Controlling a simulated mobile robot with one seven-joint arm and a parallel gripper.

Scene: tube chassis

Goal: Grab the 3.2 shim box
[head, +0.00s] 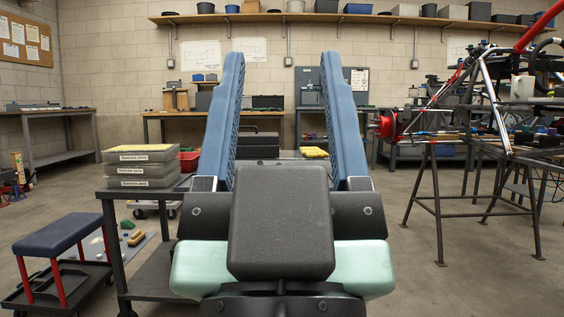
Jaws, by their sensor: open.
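My gripper (283,62) fills the middle of the head view, seen from behind. Its two long blue fingers stand wide apart with nothing held between them. A stack of grey boxes (141,167) with white labels sits on a dark cart at the left, clear of my gripper. The label print is too small to read surely. I cannot make out a box marked 3.2 shim. My fingers and wrist hide part of the cart and the back bench.
The dark cart (112,193) also bears a red bin (189,161) beside the stack. A blue-topped stool (56,235) stands at front left. A tube chassis (486,88) rests on dark trestles (437,207) at right. Bare floor (420,275) lies between my gripper and the trestles.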

